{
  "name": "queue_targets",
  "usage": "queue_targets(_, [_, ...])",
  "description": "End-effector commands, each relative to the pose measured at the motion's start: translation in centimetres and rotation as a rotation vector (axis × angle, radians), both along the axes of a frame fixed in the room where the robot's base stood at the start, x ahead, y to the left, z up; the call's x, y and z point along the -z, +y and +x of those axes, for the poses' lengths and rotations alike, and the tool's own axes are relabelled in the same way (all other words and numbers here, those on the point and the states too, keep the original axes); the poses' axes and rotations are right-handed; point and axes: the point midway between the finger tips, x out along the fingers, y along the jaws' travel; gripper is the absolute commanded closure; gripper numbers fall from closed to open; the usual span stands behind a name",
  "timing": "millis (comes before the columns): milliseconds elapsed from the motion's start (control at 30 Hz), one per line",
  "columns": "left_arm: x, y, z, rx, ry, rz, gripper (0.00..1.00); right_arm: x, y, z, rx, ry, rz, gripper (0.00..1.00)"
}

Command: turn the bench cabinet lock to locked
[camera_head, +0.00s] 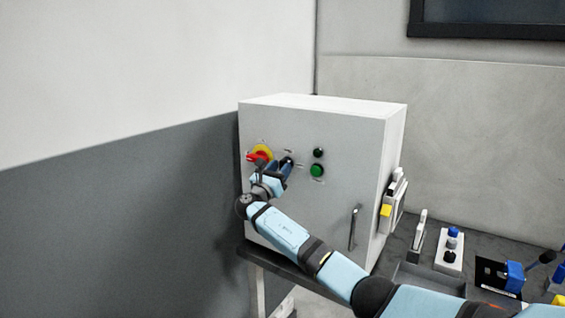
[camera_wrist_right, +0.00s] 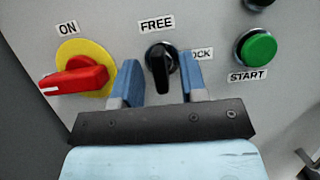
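The bench cabinet (camera_head: 290,205) is a pale grey box on a dark bench against the wall. In the right wrist view its lock is a black knob (camera_wrist_right: 160,62), roughly upright below the FREE label (camera_wrist_right: 156,24). A second label (camera_wrist_right: 203,54), partly hidden by a finger and ending in "OCK", is right of the knob. My right gripper (camera_head: 274,167) is at the cabinet front; in the wrist view its two blue fingers stand apart on either side of the knob. I cannot tell whether they touch it. My left gripper is not in view.
A red rotary handle (camera_wrist_right: 75,80) on a yellow disc, labelled ON, is close left of the fingers. A green START button (camera_wrist_right: 258,47) is to the right. The cabinet has a door handle (camera_head: 353,227). Several small items stand on the bench at right.

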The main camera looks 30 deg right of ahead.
Motion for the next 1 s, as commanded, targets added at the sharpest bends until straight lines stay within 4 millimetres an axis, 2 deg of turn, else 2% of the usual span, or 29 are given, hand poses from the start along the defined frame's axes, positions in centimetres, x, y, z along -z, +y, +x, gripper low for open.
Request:
queue_targets(200, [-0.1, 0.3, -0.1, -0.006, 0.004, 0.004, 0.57, -0.7, -1.5, 0.6, 0.0, 0.0, 0.001, 0.61])
queue_targets(500, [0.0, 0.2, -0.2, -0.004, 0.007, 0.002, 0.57, -0.7, -1.7, 0.7, -0.001, 0.0, 0.001, 0.61])
queue_targets(667, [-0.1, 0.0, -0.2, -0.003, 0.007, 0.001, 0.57, -0.7, -1.7, 0.7, -0.001, 0.0, 0.001, 0.97])
queue_targets(700, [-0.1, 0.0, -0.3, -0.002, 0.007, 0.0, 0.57, -0.7, -1.7, 0.7, -0.001, 0.0, 0.001, 1.0])
queue_targets(1000, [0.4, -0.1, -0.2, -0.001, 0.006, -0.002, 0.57, -0.5, -1.6, 0.7, -0.001, -0.021, 0.01, 1.0])
